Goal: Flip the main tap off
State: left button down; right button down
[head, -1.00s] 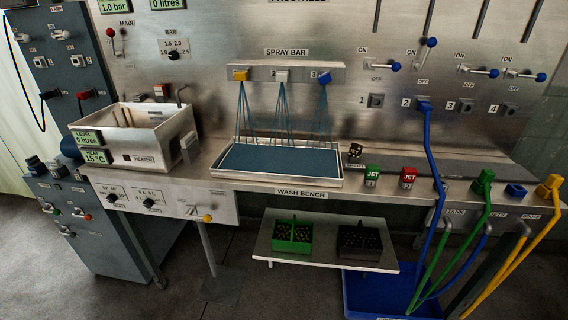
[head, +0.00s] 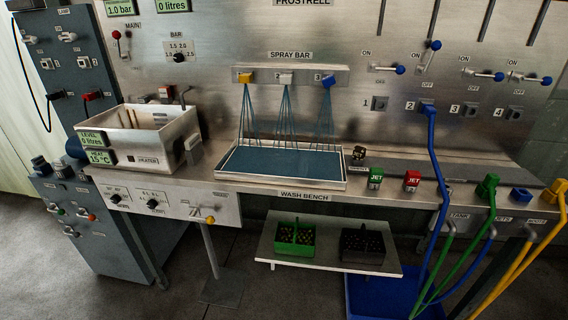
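The main tap (head: 118,46) is a small lever with a red knob under the MAIN label, at the upper left of the steel back panel. Its red knob points up. Neither of my grippers shows in the head view, and nothing touches the tap.
A steel heater tank (head: 150,138) stands on the bench below the tap. The spray bar (head: 290,75) sprays water into a blue-floored tray (head: 281,162). Blue-knobbed valve levers (head: 430,57) are at right. A grey cabinet (head: 62,80) stands at the left. Open floor lies in front.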

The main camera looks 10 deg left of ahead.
aim_at(116, 34)
jog(key=u, duration=1.3)
jog(key=i+u, duration=0.75)
jog(key=i, duration=0.15)
jog(key=i+l+u, duration=0.25)
jog(key=i+u, duration=0.15)
jog(key=i, duration=0.05)
